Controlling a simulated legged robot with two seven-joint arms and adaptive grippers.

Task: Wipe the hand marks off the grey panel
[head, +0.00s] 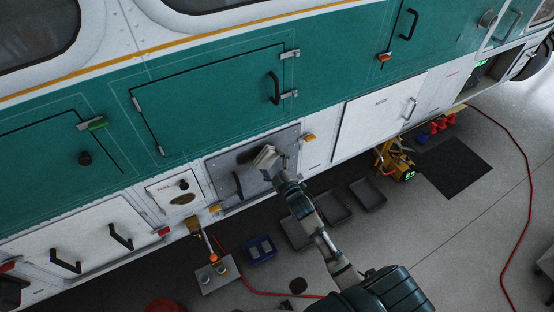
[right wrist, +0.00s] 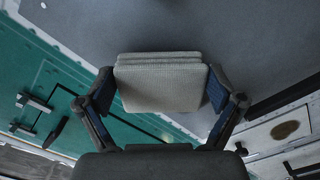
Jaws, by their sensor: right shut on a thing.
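The grey panel (head: 224,168) is set in the white lower side of the green and white vehicle. A dark smudge (head: 246,156) shows on its upper part, and a dark curved shape (head: 238,183) shows lower left. My right gripper (head: 270,163) is in front of the panel, shut on a folded pale grey cloth (head: 264,155). In the right wrist view the cloth (right wrist: 162,82) sits between both fingers, with the grey panel (right wrist: 215,30) behind it. I cannot tell whether the cloth touches the panel. The cloth and gripper hide part of the panel. My left gripper is out of view.
Yellow-orange latches (head: 308,138) stand out beside the panel. A black handle (head: 273,88) is on the green door above. Dark trays (head: 333,207), a blue crate (head: 260,249) and a yellow device (head: 396,163) stand on the floor below. A red hose (head: 526,190) crosses the open floor at right.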

